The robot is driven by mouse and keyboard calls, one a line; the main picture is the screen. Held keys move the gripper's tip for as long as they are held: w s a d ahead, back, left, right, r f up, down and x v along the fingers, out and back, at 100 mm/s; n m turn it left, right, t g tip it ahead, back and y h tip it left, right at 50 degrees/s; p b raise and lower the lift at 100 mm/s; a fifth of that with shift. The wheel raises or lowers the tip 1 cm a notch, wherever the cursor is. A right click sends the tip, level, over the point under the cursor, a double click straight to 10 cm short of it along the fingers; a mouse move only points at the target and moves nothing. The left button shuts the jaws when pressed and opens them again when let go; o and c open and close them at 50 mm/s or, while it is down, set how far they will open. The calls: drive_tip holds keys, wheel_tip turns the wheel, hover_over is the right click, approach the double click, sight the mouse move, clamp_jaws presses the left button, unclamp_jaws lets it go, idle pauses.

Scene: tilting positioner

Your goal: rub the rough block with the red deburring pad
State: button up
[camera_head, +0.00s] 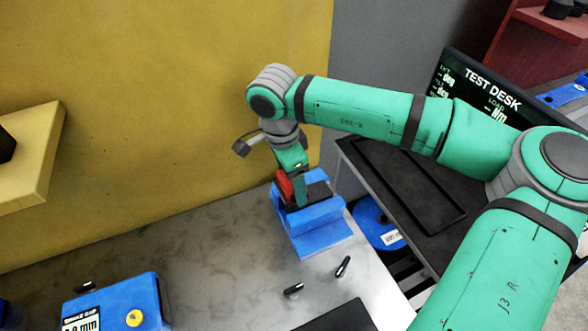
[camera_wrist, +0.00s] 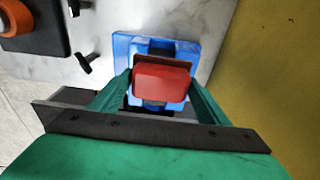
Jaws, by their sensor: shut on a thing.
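My gripper (camera_head: 294,190) points down over the blue holder (camera_head: 322,240) on the metal bench. It is shut on the red deburring pad (camera_wrist: 160,84), with one green finger on each side of it. The pad also shows red beside the fingers in the head view (camera_head: 284,186). The holder shows around the pad in the wrist view (camera_wrist: 122,45). A brown edge (camera_wrist: 163,60) shows just beyond the pad; I cannot tell whether it is the rough block. The block is mostly hidden, and I cannot tell whether the pad touches it.
A yellow wall (camera_head: 150,110) stands close behind the holder. Two small black pieces (camera_head: 293,289) (camera_head: 343,267) lie on the bench in front. A blue gauge box (camera_head: 115,303) is at the front left. A dark shelf unit (camera_head: 410,190) stands at the right. The bench left of the holder is clear.

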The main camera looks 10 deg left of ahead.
drive_tip(key=shift+w+a+r, duration=0.1)
drive_tip(key=shift+r, duration=1.7)
